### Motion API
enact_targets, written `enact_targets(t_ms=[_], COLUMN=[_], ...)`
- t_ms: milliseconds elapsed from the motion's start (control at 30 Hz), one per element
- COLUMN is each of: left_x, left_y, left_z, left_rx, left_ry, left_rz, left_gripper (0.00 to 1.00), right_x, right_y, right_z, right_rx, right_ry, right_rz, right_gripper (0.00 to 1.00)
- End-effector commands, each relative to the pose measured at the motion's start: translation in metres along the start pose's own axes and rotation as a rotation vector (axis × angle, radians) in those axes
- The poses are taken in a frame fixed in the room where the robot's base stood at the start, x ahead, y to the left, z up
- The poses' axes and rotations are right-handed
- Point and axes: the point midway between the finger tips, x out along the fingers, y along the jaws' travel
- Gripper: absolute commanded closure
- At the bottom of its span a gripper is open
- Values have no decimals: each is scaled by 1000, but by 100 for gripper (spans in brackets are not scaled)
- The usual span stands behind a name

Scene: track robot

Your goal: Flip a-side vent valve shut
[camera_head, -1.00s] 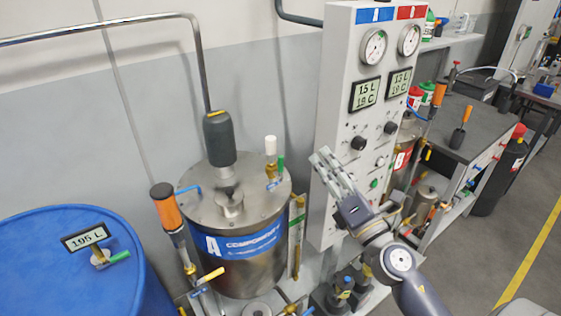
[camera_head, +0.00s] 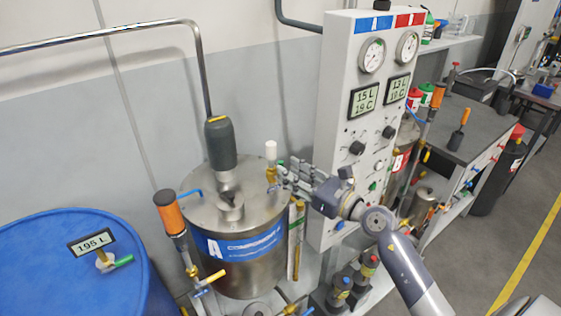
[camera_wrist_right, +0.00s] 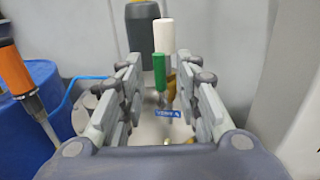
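The a-side tank (camera_head: 240,268) is a steel drum with a blue "A" component band. On the right of its lid is the vent valve (camera_head: 271,175), a brass body with a white cylinder (camera_head: 271,149) on top. Its green handle (camera_wrist_right: 159,72) stands upright in the right wrist view, above a small blue label (camera_wrist_right: 172,111). My right gripper (camera_head: 283,177) is beside the valve at the lid's right edge. In its wrist view the fingers (camera_wrist_right: 163,103) are spread apart, with the handle showing between them. Contact cannot be told. My left gripper is not in view.
A grey motor (camera_head: 219,142) stands on the lid's middle. The control panel cabinet (camera_head: 335,120) with gauges rises just behind my right arm. A blue drum (camera_head: 60,270) and an orange-topped tool (camera_head: 168,212) are to the left.

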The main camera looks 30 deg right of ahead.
Motion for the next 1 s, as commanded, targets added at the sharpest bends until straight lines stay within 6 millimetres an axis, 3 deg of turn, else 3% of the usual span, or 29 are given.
enact_targets(t_ms=[100,300,667,800,1000], left_x=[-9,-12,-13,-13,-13], left_y=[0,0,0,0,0], left_z=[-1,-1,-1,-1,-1], left_rx=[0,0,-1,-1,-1], left_ry=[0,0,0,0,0], left_rz=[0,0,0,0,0], left_gripper=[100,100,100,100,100], right_x=[20,40,44,44,44], right_y=[0,0,0,0,0], right_z=[3,1,0,0,0], right_rx=[1,2,0,1,1], right_ry=[-2,-1,0,0,0], right_rz=[0,0,0,0,0], right_gripper=[69,69,69,100,100])
